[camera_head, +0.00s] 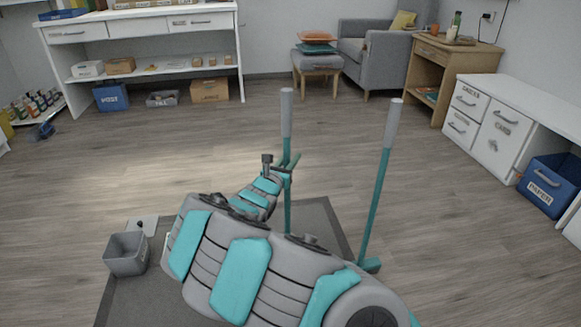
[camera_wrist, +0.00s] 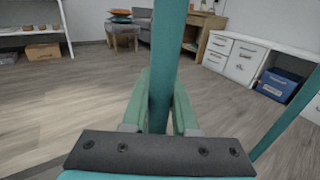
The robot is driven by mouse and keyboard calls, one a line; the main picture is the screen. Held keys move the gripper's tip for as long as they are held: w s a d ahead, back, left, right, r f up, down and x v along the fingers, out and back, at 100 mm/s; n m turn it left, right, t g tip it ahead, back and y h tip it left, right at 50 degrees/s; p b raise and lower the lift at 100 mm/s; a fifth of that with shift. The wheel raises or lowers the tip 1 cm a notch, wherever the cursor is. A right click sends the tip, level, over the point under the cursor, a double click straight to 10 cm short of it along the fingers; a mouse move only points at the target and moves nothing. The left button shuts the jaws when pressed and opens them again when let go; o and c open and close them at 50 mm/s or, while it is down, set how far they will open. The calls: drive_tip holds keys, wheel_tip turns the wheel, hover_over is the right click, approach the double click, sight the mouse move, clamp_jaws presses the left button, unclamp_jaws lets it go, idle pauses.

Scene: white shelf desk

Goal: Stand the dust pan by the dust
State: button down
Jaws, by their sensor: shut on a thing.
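My gripper (camera_head: 288,165) is shut on an upright teal pole with a grey grip (camera_head: 287,110), apparently the dust pan's handle. In the wrist view the pole (camera_wrist: 164,70) stands between the two green fingers of my gripper (camera_wrist: 162,112). A second teal pole with a grey grip (camera_head: 383,165), likely a broom, leans slightly to the right, with a small teal head (camera_head: 371,265) low down. I cannot make out any dust.
A dark grey mat (camera_head: 120,300) lies under my arm, with a grey bin (camera_head: 127,255) at its left. White drawers (camera_head: 500,125) and a blue paper bin (camera_head: 550,185) stand at the right. A white shelf desk (camera_head: 150,28) stands behind. The middle floor is clear.

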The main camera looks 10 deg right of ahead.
drive_tip(key=shift+f, duration=1.45)
drive_tip(key=shift+f, duration=0.15)
drive_tip(key=c, duration=0.7)
unclamp_jaws()
drive_tip(key=v, duration=1.2)
